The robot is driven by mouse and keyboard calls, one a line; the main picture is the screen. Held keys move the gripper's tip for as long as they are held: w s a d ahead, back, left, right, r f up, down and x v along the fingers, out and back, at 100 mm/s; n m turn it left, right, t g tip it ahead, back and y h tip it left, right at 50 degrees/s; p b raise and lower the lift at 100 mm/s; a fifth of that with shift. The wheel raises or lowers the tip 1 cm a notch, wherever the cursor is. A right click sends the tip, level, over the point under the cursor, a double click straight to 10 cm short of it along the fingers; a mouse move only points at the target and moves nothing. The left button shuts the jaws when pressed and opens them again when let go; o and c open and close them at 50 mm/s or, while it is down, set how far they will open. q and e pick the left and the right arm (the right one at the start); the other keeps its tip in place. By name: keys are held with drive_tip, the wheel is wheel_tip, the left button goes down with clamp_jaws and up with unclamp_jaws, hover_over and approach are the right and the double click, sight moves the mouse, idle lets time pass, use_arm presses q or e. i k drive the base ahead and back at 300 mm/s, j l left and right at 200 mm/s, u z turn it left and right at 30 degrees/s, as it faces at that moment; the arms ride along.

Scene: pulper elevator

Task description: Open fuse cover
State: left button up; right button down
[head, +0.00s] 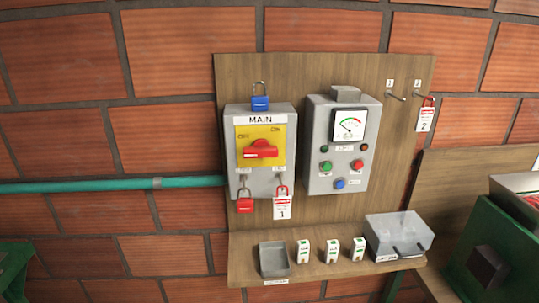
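What lies inside is too small to make out. Three small white fuse-like blocks with green marks stand left of it: a left one (303,252), a middle one (332,251) and a right one (357,248). Neither of my grippers shows in the head view.
A grey tray (262,260) sits at the shelf's left end. Above, a MAIN switch box (233,141) with a red handle and padlocks hangs beside a meter box (316,112). A red padlock with tag 2 (425,120) hangs at right. Green machinery (470,270) stands at lower right.

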sight(422, 251)
drive_tip(key=j+z, duration=0.1)
drive_tip(key=z, duration=0.8)
drive_tip(key=j+z, duration=0.15)
drive_tip(key=z, duration=0.25)
drive_tip(key=i+j+z, duration=0.1)
drive_tip(key=z, duration=0.25)
